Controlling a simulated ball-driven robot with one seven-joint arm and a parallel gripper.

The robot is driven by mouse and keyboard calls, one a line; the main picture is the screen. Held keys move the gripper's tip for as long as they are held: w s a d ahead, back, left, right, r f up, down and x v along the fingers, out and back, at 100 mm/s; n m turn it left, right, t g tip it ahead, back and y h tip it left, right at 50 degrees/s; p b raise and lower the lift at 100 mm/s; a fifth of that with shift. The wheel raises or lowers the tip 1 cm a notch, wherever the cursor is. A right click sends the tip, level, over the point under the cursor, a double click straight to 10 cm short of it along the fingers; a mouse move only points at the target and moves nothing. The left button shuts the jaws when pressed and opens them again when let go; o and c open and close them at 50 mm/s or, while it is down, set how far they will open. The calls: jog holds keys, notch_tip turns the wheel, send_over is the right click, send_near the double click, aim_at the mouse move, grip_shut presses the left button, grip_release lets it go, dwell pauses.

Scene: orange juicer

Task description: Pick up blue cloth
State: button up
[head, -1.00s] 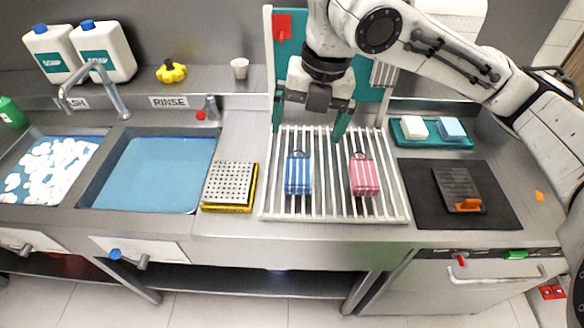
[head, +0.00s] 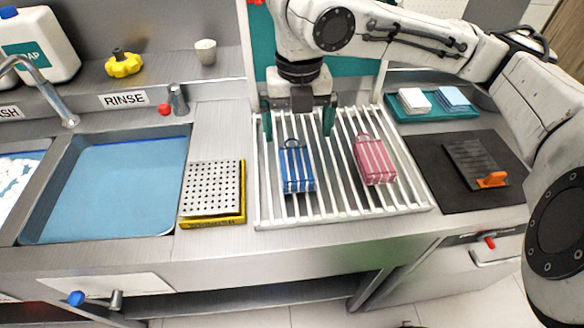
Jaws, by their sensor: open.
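The blue cloth (head: 298,168) is striped blue and white, with a dark loop at its top end. It lies on the white slatted rack (head: 262,205). A pink striped cloth (head: 375,160) lies on the same rack to its right. My gripper (head: 298,128) is open, its teal fingers spread on either side of the blue cloth's loop end. It appears empty. I cannot tell how high the fingertips are above the rack.
A perforated block on a yellow base (head: 212,190) stands left of the rack. The rinse basin (head: 110,185) is further left. To the right are a black mat (head: 425,160) with an orange-handled tool (head: 478,165) and a teal tray (head: 440,115) with two small blocks.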

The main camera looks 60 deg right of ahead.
aim_at(296, 163)
notch_tip(296, 163, down, 9)
jog(key=shift+w+d+f, duration=0.1)
jog(key=shift+w+f, duration=0.05)
jog(key=shift+f, duration=0.05)
dwell(0.4)
jog(key=shift+c, duration=0.3)
jog(key=c, duration=1)
